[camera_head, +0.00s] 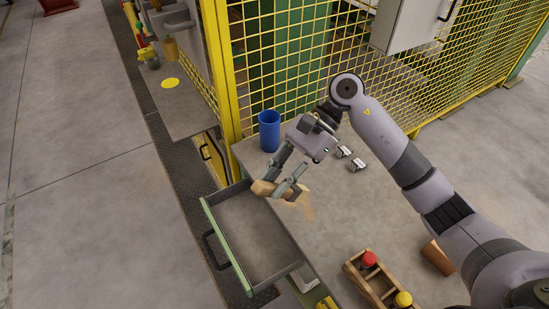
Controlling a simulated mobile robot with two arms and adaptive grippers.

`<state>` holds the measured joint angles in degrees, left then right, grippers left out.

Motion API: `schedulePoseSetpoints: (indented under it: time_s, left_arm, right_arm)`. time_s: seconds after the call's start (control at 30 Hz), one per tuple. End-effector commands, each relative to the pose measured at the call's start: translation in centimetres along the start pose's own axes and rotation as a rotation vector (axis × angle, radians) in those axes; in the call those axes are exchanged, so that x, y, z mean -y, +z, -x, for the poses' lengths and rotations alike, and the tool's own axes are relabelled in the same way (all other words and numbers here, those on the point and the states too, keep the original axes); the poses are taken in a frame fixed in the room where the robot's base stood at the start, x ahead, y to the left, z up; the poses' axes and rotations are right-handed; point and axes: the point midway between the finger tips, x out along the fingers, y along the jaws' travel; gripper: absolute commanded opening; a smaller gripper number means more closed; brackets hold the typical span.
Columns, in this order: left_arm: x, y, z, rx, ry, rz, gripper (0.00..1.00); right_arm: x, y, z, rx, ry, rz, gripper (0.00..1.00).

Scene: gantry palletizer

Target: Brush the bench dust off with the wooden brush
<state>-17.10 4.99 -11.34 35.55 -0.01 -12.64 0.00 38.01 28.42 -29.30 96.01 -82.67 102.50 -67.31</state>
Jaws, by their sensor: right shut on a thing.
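My right gripper (284,186) reaches down over the bench (350,205) near its left edge. It is shut on the wooden brush (263,188), a tan wooden piece that shows between and beyond the fingers. The fingers hide part of the brush. A small tan patch (308,211), which looks like dust, lies on the bench just to the right of the brush. I cannot tell whether the brush touches the bench. My left gripper is not in view.
An open, seemingly empty drawer (226,245) juts out left of the bench. A blue cup (269,132) stands at the back, by a yellow mesh fence (290,55). Small metal parts (357,164) lie behind. A wooden tray (352,270) and brown block (438,257) are in front.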

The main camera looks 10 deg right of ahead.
Motion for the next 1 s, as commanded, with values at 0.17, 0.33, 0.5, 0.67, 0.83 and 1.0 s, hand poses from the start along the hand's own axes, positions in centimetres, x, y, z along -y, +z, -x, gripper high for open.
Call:
schedulePoseSetpoints:
  time_s: [0.17,0.33,0.5,0.67,0.83,1.0]
  left_arm:
    - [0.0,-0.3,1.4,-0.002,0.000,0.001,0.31]
    - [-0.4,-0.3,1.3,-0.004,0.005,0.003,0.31]
    - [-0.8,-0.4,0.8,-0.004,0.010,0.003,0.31]
    - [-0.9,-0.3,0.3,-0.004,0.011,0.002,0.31]
    - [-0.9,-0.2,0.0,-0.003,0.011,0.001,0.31]
    - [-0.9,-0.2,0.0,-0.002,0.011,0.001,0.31]
  right_arm:
    - [0.6,0.8,0.8,0.099,-0.095,-0.065,0.00]
    - [0.7,0.5,0.6,0.118,-0.118,-0.077,0.00]
    - [0.7,-0.6,-0.2,0.117,-0.117,-0.077,0.00]
    - [0.7,-2.0,-1.3,0.116,-0.117,-0.076,0.00]
    - [0.8,-3.1,-2.1,0.116,-0.117,-0.075,0.00]
    - [0.8,-3.2,-2.2,0.114,-0.118,-0.073,0.00]
